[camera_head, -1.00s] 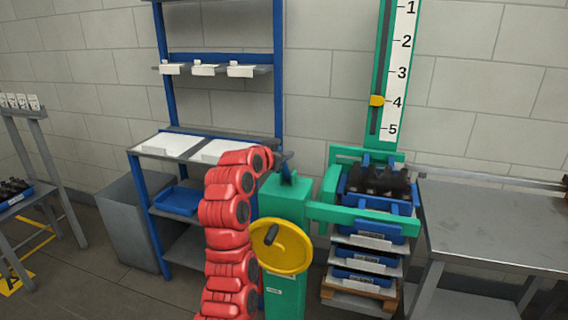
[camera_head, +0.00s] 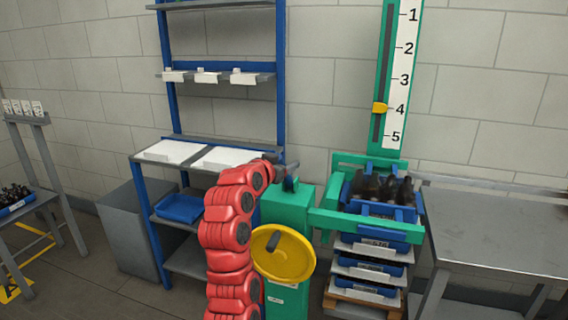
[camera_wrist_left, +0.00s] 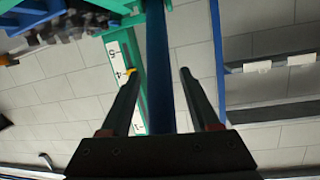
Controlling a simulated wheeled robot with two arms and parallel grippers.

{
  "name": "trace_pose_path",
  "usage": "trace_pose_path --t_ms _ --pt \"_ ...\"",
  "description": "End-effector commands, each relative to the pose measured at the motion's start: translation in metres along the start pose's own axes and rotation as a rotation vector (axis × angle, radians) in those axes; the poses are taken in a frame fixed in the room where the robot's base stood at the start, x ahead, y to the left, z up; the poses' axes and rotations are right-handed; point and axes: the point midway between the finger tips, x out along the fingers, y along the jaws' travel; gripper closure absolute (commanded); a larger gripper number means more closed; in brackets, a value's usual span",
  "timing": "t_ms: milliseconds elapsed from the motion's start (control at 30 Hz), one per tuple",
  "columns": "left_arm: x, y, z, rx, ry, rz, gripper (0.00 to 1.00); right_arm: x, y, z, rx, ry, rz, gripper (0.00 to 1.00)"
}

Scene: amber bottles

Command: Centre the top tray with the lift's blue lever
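The green lift (camera_head: 288,215) has a yellow hand wheel (camera_head: 283,256) on its front and a short blue lever (camera_head: 291,184) on top. The top tray (camera_head: 379,210) is blue, carries dark bottles (camera_head: 382,187), and sits within the lift's green frame above stacked trays. I cannot tell how far off centre it is. My left gripper (camera_head: 287,168) is at the lever's top. In the left wrist view its fingers (camera_wrist_left: 158,71) are apart, with a blue bar (camera_wrist_left: 159,50), apparently the lever, between them and gaps showing on both sides. My right gripper is not in view.
A numbered scale (camera_head: 402,75) with a yellow pointer (camera_head: 379,108) near 4 rises behind the lift. A grey table (camera_head: 495,235) stands right. A blue shelf rack (camera_head: 281,70) and grey bin (camera_head: 125,235) stand left. Lower trays (camera_head: 368,268) rest on a pallet.

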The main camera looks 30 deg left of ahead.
Motion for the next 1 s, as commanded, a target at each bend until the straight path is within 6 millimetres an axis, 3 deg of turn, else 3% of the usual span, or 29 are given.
trace_pose_path --t_ms 367,467,867,900,1000 --pt "-0.011 -0.001 -0.002 0.0 0.007 -0.003 0.38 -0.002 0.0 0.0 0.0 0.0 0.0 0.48" --pt "-0.026 -0.001 -0.001 0.001 0.006 -0.003 0.38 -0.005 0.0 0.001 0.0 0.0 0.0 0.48" --pt "-0.12 -0.001 -0.001 0.001 0.009 -0.006 0.38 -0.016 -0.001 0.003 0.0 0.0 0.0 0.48" --pt "-0.128 -0.004 -0.009 -0.004 0.005 -0.006 0.38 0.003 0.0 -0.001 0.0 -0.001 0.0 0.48" --pt "-0.144 -0.004 -0.01 -0.001 0.002 -0.007 0.38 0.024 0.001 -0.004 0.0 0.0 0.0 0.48"
